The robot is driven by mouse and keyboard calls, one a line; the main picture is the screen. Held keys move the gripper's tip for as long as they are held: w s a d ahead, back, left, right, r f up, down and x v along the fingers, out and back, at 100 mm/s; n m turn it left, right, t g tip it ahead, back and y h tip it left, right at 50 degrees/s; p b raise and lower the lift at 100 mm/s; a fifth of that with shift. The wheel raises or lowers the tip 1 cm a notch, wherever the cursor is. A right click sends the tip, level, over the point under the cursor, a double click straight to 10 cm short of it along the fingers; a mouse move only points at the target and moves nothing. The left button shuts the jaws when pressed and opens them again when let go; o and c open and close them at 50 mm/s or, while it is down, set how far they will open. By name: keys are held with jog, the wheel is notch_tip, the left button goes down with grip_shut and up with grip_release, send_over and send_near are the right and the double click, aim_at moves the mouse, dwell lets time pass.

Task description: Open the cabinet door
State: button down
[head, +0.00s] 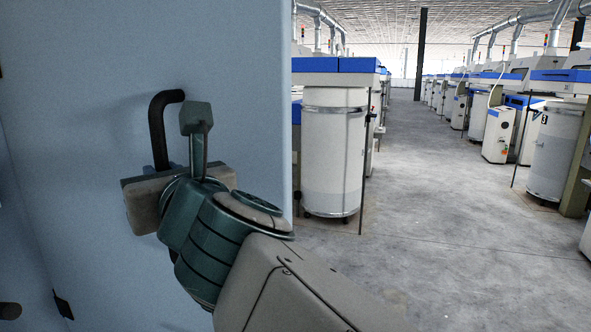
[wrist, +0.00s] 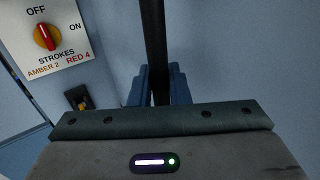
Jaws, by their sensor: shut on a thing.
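The pale blue cabinet door (head: 80,90) fills the left of the head view, with its right edge upright in front of the hall. A black bar handle (head: 157,125) stands out from it, its top bent toward the panel. In the wrist view the handle (wrist: 155,40) runs upright between the two blue fingers of my gripper (wrist: 161,85). My gripper is shut on the handle; its body hides the handle's lower part. I cannot tell from these frames how far the door stands open.
A switch plate with a red knob (wrist: 45,37) is left of the handle, with a small black and yellow fitting (wrist: 80,100) below. Right of the door, a white drum (head: 333,160) stands on wheels. The grey floor aisle (head: 430,190) between the machine rows is clear.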

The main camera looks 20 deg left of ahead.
aim_at(247, 83)
jog(key=shift+s+a+r, duration=0.1)
jog(key=shift+s+r, duration=0.15)
jog(key=c, duration=1.4)
grip_release()
jog(key=shift+a+f, duration=0.1)
jog(key=shift+a, duration=0.1)
jog(key=shift+c, duration=0.2)
notch_tip(247, 83, up, 5)
jog(key=p, duration=0.3)
jog(key=shift+f, duration=0.15)
jog(key=w+d+r+p, duration=0.1)
jog(key=d+r+p, duration=0.1)
jog(key=d, duration=0.1)
jog(key=w+d+r+p, duration=0.2)
jog(key=d+p, duration=0.1)
jog(key=w+d+r+p, duration=0.1)
jog(key=d+r+p, duration=0.1)
jog(key=d+p, duration=0.1)
jog(key=shift+w+d, duration=0.2)
jog(key=shift+d, duration=0.35)
jog(key=shift+w+d+r+p, duration=0.1)
jog(key=shift+w+d+p, duration=0.1)
jog(key=shift+d+p, duration=0.25)
